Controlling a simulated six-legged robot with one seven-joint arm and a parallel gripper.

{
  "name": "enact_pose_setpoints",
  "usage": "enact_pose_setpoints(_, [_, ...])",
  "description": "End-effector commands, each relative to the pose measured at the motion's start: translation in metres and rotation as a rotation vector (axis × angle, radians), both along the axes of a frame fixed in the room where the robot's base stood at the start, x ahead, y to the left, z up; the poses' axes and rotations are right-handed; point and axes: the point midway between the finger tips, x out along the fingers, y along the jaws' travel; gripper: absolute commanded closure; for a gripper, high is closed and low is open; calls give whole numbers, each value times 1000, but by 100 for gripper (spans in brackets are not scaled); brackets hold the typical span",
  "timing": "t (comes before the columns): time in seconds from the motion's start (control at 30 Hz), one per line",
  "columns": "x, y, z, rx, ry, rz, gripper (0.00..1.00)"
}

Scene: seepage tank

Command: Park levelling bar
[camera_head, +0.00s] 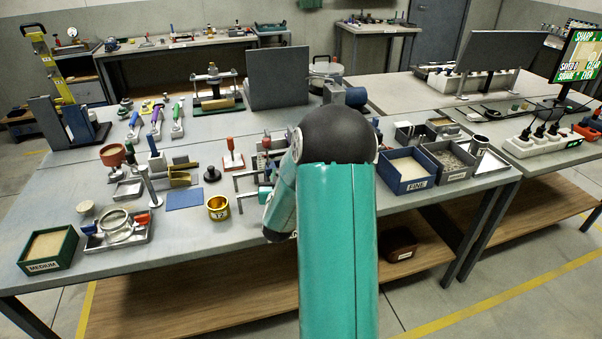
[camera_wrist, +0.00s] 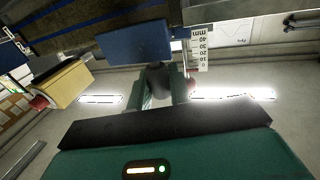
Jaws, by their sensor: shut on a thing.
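My gripper's teal housing with a black front edge and a small green light (camera_wrist: 146,168) fills the bottom of the wrist view. A blue block (camera_wrist: 133,41) stands near the top centre of that view, beside a white millimetre scale (camera_wrist: 200,48). I cannot tell whether the block belongs to the levelling bar.
The grey bench (camera_head: 330,215) is crowded. Left of my arm are a gold cup (camera_head: 217,208), a blue mat (camera_head: 184,198) and a green MEDIUM box (camera_head: 49,266). Right are a blue FINE box (camera_head: 418,184) and a metal cylinder (camera_head: 478,145). A grey panel (camera_head: 278,78) stands behind.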

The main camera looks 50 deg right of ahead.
Motion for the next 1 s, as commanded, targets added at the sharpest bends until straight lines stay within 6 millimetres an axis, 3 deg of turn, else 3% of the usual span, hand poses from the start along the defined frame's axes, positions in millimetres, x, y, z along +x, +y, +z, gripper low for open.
enact_pose_setpoints(0.03, [12,19,-1,2,2,12,100])
enact_pose_setpoints(0.1, [22,36,-1,2,4,12,100])
enact_pose_setpoints(0.4, [51,86,-1,3,3,6,100])
enact_pose_setpoints(0.6, [57,98,-2,2,4,3,100])
enact_pose_setpoints(0.97, [59,102,-1,4,3,8,100])
enact_pose_setpoints(1.0, [59,102,-1,3,3,9,72])
